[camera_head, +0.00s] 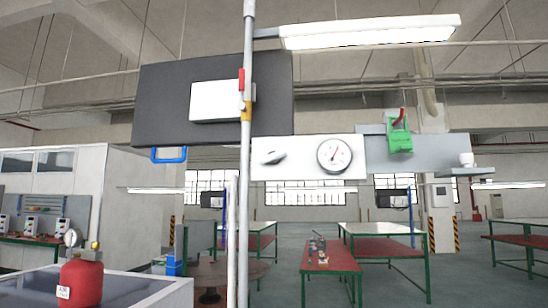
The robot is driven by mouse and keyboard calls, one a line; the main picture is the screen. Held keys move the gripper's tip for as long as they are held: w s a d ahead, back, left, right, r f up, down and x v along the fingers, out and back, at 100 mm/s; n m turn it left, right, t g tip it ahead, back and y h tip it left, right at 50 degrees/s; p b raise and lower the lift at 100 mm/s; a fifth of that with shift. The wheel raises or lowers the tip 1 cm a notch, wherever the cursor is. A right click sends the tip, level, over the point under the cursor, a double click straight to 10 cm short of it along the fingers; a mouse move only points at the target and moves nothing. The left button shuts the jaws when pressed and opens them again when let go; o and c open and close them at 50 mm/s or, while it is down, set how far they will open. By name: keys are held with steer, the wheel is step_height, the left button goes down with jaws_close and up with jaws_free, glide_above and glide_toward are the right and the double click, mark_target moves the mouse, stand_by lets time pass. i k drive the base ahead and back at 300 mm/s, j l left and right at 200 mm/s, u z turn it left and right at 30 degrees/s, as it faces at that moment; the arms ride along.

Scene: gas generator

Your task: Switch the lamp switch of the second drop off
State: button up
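A lit lamp (370,32) with a long white tube hangs at the top, right of a vertical grey pipe. Below it, a green box (399,139) with an upright red lever sits on a grey panel at the right; I cannot tell whether this is the lamp switch. A white panel (310,172) left of it carries a grey knob (273,157) and a round dial gauge (334,154) with a red needle. A white box (216,101) is on a dark board. My gripper is not in view.
The vertical pipe (246,200) carries a red-handled valve (241,80) and crosses in front of the board. A red gas bottle (81,283) stands at the lower left. Red-topped tables (329,262) stand behind, with open floor between them.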

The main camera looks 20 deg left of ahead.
mark_target(273, 156)
steer(key=u, duration=1.7)
steer(key=i+j, duration=0.15)
steer(key=i, duration=0.25)
